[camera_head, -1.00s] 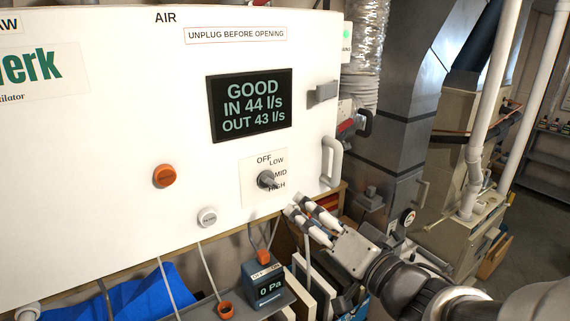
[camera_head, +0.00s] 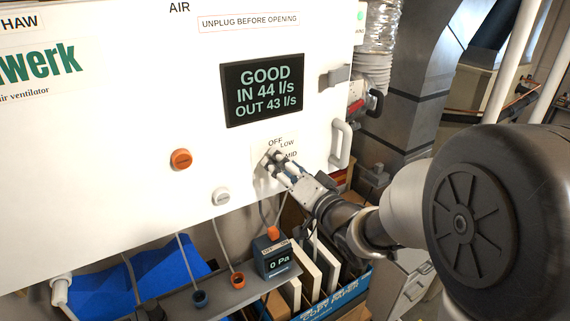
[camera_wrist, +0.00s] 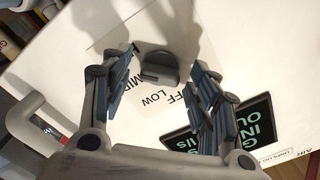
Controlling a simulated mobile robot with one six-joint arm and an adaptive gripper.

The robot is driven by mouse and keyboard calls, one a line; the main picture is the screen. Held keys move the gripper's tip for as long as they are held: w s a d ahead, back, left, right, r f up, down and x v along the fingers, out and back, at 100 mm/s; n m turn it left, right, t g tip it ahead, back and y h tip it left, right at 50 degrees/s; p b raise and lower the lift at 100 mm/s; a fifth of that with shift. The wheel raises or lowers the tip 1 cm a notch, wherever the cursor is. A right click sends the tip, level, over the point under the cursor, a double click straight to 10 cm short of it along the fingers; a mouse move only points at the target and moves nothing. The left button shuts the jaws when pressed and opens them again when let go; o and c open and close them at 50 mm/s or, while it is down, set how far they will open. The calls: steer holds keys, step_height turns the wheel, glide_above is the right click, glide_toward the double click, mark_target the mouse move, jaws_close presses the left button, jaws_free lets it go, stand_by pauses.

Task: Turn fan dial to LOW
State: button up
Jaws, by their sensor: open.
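The fan dial (camera_wrist: 159,70) is a grey round knob with a raised grip bar on a pale label plate on the white ventilator front. In the wrist view the bar lies roughly across the picture, and OFF, LOW and part of MID show beside it; I cannot tell which label it points at. My gripper (camera_wrist: 164,62) is open, with one finger on each side of the dial and visible gaps to it. In the head view my gripper (camera_head: 270,157) is at the label plate (camera_head: 259,150) and hides the dial and the HIGH label.
A dark display (camera_head: 262,90) reading GOOD is above the label plate. A door handle (camera_head: 341,143) sticks out to the right. An orange knob (camera_head: 181,160) and a white knob (camera_head: 222,196) are at left.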

steer(key=shift+c, duration=0.2)
steer(key=c, duration=1)
steer(key=shift+b, duration=0.3)
steer(key=n+b, duration=0.1)
steer(key=b, duration=0.1)
steer(key=n+b, duration=0.2)
steer(key=shift+f+n+b, duration=0.25)
steer(key=shift+n+b, duration=0.05)
steer(key=shift+r+n+b, duration=0.2)
steer(key=shift+n+b, duration=6.15)
steer(key=shift+n, duration=0.75)
